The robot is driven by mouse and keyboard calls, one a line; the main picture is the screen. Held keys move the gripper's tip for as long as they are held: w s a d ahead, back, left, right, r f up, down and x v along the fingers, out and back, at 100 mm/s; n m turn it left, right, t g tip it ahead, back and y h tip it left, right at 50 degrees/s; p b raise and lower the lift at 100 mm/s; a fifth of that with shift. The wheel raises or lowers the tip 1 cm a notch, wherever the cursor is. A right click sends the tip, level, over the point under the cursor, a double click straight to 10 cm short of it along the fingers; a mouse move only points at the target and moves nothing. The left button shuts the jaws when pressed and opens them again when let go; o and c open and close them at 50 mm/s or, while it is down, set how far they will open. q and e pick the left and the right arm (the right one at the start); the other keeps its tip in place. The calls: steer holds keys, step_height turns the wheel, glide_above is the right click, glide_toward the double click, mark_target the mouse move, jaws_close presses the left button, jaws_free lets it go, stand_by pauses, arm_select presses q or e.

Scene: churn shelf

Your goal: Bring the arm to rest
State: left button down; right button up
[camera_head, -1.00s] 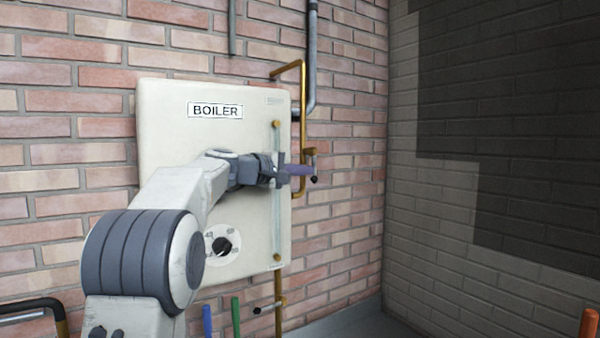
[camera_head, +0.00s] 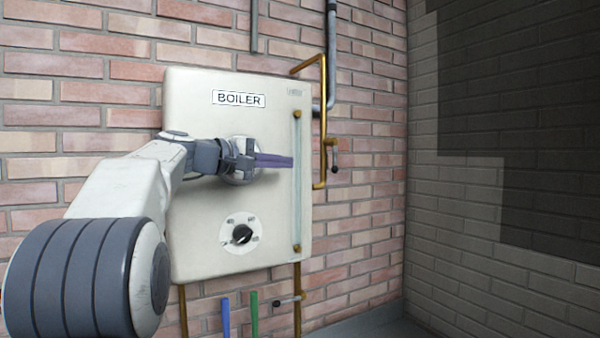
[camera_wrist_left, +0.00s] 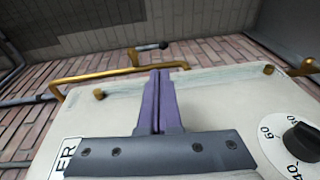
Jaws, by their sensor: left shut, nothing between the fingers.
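My left gripper (camera_head: 275,160) is in front of the boiler panel (camera_head: 195,240) in the head view, its purple fingers pointing right toward the glass tube. In the left wrist view the purple fingers (camera_wrist_left: 158,100) lie together with nothing between them. The arm comes in from the lower left and hides part of the panel. My right gripper is not in view.
The boiler has a black knob (camera_head: 241,234) on a white dial and a vertical sight glass (camera_head: 296,180) near its right edge. A brass pipe with a black-tipped valve handle (camera_head: 333,160) runs beside it. Blue (camera_head: 226,315) and green (camera_head: 254,313) handles stand below.

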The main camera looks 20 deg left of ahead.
arm_select(q)
steer(key=s+d+f+m+g, duration=0.4)
steer(key=s+d+f+g, duration=0.15)
steer(key=d+f, duration=0.7)
steer(key=s+d+f+m+g, duration=0.3)
steer(key=s+d+f+g, duration=0.25)
steer(key=d+f, duration=0.7)
steer(key=s+d+f+m+g+y, duration=0.35)
steer(key=s+f+m, duration=0.25)
steer(key=s+f, duration=0.7)
steer(key=s+a+f+m+y, duration=0.1)
steer(key=s+a+f+m, duration=0.1)
steer(key=s, duration=0.4)
steer(key=s+a+f+m+y, duration=0.1)
steer(key=s+f+m+y, duration=0.1)
steer(key=s+f+m, duration=0.2)
steer(key=s, duration=0.2)
steer(key=shift+s+a+f+m, duration=0.3)
steer(key=shift+a+f, duration=0.1)
steer(key=shift+g+y, duration=0.25)
